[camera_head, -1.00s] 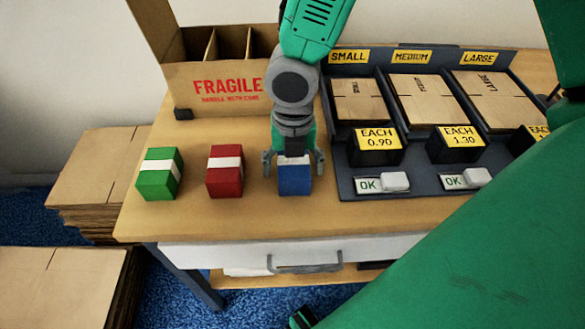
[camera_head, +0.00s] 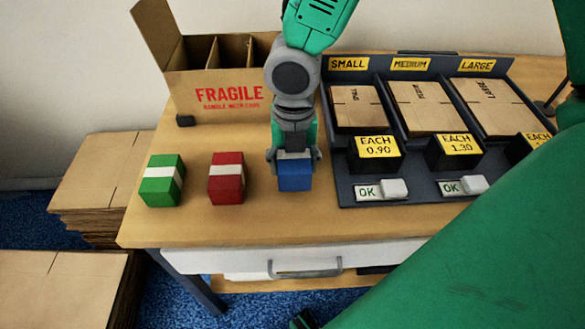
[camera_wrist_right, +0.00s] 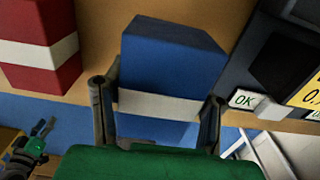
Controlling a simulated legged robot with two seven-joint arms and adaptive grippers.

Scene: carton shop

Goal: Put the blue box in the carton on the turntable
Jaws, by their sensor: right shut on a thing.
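The blue box (camera_head: 295,178) has a pale band, which shows clearly in the right wrist view (camera_wrist_right: 165,65). My right gripper (camera_head: 296,166) is shut on it from above, with one finger on each side. I cannot tell whether the box is clear of the table. The open carton (camera_head: 228,92) marked FRAGILE stands at the back left of the table, behind the boxes, with upright dividers inside and a raised flap at the left. The turntable under it cannot be made out.
A red box (camera_head: 227,183) and a green box (camera_head: 161,186), both with white bands, stand left of the blue box. A dark rack (camera_head: 340,145) with flat cartons, price signs and OK buttons lies close on the right. Bare tabletop (camera_head: 205,225) lies in front.

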